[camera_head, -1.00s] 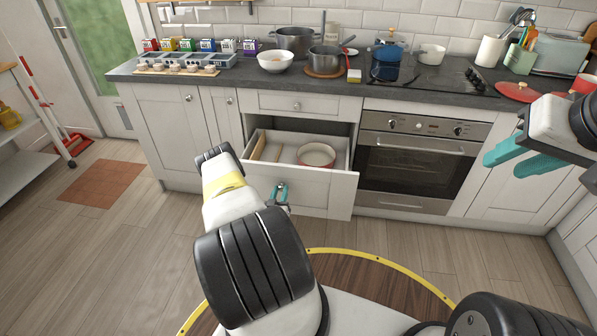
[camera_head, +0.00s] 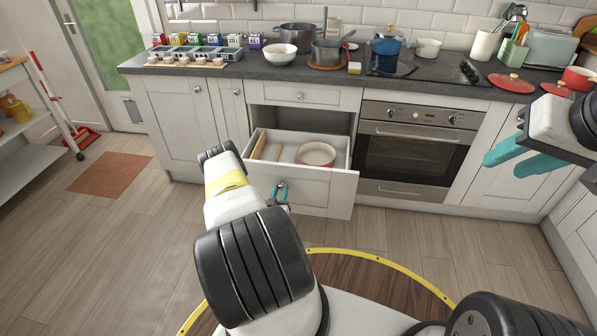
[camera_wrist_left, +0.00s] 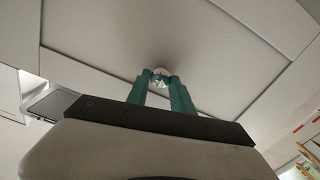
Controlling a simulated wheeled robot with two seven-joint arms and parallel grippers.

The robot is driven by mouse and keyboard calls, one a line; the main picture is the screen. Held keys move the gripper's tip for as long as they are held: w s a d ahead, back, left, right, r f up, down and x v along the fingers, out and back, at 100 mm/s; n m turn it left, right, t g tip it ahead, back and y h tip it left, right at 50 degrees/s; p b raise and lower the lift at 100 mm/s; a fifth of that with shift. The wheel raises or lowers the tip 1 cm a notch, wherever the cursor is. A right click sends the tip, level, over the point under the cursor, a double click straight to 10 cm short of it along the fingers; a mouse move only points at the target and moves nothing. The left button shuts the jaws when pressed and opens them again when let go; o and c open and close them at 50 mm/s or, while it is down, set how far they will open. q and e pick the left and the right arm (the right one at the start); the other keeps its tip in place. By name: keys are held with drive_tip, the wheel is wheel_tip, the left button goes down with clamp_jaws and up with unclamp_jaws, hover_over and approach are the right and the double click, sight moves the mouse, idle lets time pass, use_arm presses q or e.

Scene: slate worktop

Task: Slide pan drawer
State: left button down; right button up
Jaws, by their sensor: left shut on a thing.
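The pan drawer (camera_head: 313,192) is a white lower drawer, pulled out, below a shut upper drawer. Inside it lie a round red-rimmed pan (camera_head: 316,154) and wooden pieces at the left. My left gripper (camera_head: 280,190) is at the middle of the drawer's front. In the left wrist view its teal fingers (camera_wrist_left: 161,84) are shut on the round metal knob (camera_wrist_left: 161,74) of the white panel. My arm hides the drawer's left front part. My right gripper (camera_head: 510,158) is at the right, in front of the cupboards and apart from the drawer; its fingers are seen edge-on.
The oven (camera_head: 416,150) stands just right of the drawer. The slate worktop (camera_head: 340,72) above holds pots, a white bowl (camera_head: 281,54) and red lids.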

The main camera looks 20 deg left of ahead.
use_arm(q)
drive_tip(key=c, duration=1.1)
unclamp_jaws()
drive_tip(key=shift+s, duration=0.2)
drive_tip(key=v, duration=0.7)
drive_tip(key=shift+s, duration=0.4)
drive_tip(key=shift+d+f, duration=0.1)
